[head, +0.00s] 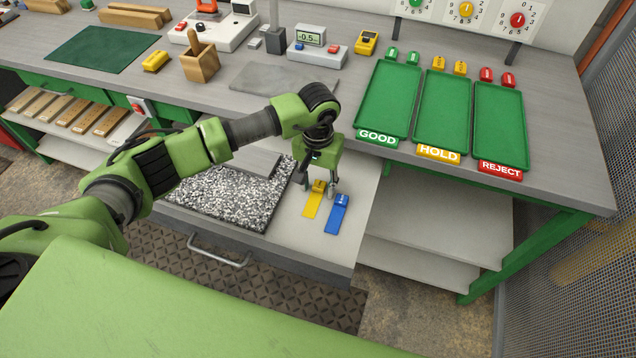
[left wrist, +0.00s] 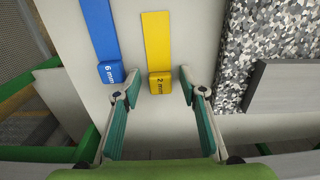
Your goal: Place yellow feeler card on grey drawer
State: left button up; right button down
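The yellow feeler card (head: 314,203), marked 2 mm, lies flat on the pale right part of the open grey drawer (head: 300,248). A blue card (head: 338,218) lies beside it. My left gripper (head: 317,186) points down over the block end of the yellow card. In the left wrist view the gripper (left wrist: 158,95) is open, with its fingertips apart on either side of the yellow card's block end (left wrist: 160,85). The blue card (left wrist: 110,72), marked 6 mm, is outside the fingers to the left. I cannot tell whether the fingers touch the yellow card. My right gripper is not in view.
Speckled foam (head: 215,205) fills the drawer's left part, with a grey bar (head: 250,163) on it. Green GOOD (head: 388,100), HOLD (head: 443,115) and REJECT (head: 500,125) trays stand on the bench to the right. The bench top (head: 565,150) right of them is clear.

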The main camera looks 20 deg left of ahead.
aim_at(318, 187)
pick_arm(q)
jog(key=shift+r+p, duration=0.25)
jog(key=shift+p, duration=0.05)
jog(key=shift+w+r+b, duration=0.1)
jog(key=shift+r+b, duration=0.2)
notch_tip(318, 187, up, 11)
jog(key=b, duration=0.2)
jog(key=shift+b, duration=0.35)
jog(key=shift+r, duration=0.1)
